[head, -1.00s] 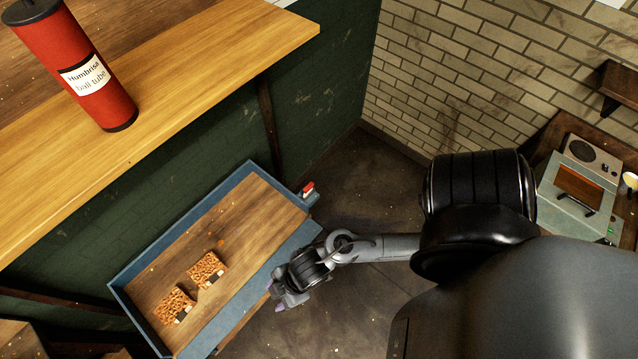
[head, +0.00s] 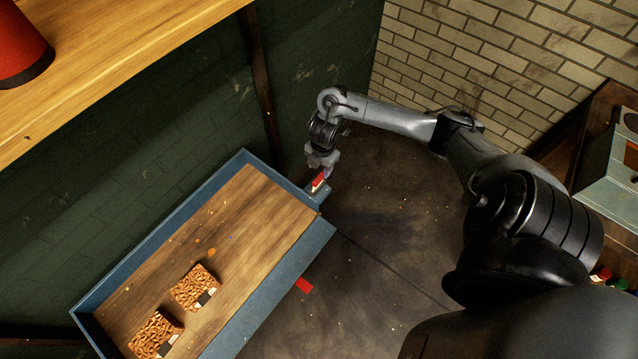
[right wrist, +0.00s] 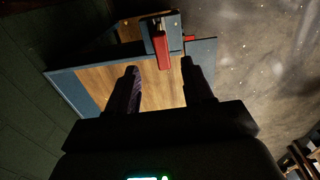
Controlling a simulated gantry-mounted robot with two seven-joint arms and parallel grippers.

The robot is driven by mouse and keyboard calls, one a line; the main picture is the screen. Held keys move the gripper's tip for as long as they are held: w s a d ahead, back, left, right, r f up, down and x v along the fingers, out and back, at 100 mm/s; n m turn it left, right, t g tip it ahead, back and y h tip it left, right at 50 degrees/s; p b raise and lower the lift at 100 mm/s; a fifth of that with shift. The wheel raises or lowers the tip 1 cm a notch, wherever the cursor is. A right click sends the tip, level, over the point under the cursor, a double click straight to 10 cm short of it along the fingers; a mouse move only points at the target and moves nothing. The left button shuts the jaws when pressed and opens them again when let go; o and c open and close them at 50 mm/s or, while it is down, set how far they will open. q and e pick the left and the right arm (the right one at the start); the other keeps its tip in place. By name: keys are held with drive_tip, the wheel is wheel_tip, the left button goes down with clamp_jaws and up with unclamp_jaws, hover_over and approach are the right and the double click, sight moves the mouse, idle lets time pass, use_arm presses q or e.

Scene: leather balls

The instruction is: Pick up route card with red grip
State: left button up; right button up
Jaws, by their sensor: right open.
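The route card's red grip (head: 318,181) stands up from a small blue holder at the far right corner of the blue-rimmed tray (head: 271,267). Most of the card is hidden in the holder. My right gripper (head: 322,167) is directly above the red grip, pointing down, with its jaws apart and empty. In the right wrist view the grip (right wrist: 161,50) shows just beyond the gap between the two fingertips (right wrist: 159,67). I cannot tell whether the fingers touch it. My left gripper is in neither view.
Two brown textured blocks with pale-and-dark labels (head: 195,287) lie on the tray's wooden floor. A flat red piece (head: 304,285) shows beside the tray's right edge. A dark green wall (head: 130,150) is close behind the tray. A red tube (head: 18,42) stands on the wooden counter.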

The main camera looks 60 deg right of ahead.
sight(319, 177)
drive_tip(key=shift+w+f+b, duration=0.15)
drive_tip(key=shift+f+b, duration=0.3)
drive_tip(key=shift+f, duration=1.75)
drive_tip(key=shift+w+f+b, duration=0.1)
drive_tip(key=shift+f+b, duration=0.35)
drive_tip(key=shift+f, duration=1.7)
drive_tip(key=shift+c, duration=0.5)
clamp_jaws()
drive_tip(key=shift+r, duration=0.15)
drive_tip(key=shift+r, duration=0.55)
drive_tip(key=r, duration=0.1)
drive_tip(key=r+p, duration=0.1)
drive_tip(key=r, duration=0.1)
drive_tip(key=shift+s+d+r, duration=0.1)
drive_tip(key=shift+s, duration=0.25)
drive_tip(key=s+d+r+p, duration=0.2)
drive_tip(key=s+r, duration=0.4)
drive_tip(key=s, duration=0.4)
drive_tip(key=shift+s+d+p, duration=0.15)
drive_tip(key=shift+d+p, duration=0.25)
drive_tip(key=shift+d, duration=0.2)
